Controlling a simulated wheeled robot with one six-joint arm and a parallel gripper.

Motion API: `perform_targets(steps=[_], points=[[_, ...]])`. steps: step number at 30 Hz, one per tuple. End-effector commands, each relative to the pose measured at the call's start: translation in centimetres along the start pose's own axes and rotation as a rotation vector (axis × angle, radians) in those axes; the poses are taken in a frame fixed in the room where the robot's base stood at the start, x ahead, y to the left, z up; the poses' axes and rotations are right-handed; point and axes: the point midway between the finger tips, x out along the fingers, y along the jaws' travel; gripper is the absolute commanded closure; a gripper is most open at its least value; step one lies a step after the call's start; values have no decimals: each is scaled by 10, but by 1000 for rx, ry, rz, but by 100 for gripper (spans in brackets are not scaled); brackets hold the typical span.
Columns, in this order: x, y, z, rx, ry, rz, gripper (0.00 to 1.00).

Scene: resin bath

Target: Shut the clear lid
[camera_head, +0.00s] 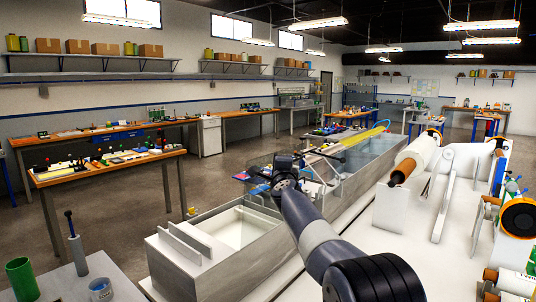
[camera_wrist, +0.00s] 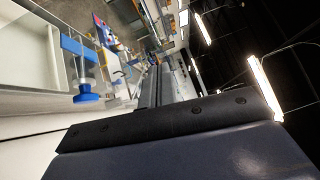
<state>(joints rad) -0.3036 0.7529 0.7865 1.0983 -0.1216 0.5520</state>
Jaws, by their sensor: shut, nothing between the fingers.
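The resin bath (camera_head: 190,262) is a long pale box with an open white basin (camera_head: 236,228) at its near end. The clear lid (camera_head: 258,167) seems to be the see-through panel standing raised beyond that basin; its outline is faint. My gripper (camera_head: 286,168) is over the bath, in front of the panel, and its fingertips are hard to make out there. In the wrist view my gripper's dark fingers (camera_wrist: 150,88) are together and empty. A blue handle (camera_wrist: 78,48) and a blue knob (camera_wrist: 87,97) show left of them, apart from the fingers. Whether they belong to the lid I cannot tell.
White rollers and frames (camera_head: 412,160) stand on the bench right of the bath. A workbench with small parts (camera_head: 108,172) stands further back left, across open floor.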

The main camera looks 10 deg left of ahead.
Motion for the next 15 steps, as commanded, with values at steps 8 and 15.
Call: perform_targets(steps=[8,15], points=[[19,-3,22,1,-2,1,100],[24,0,26,1,-1,0,100]])
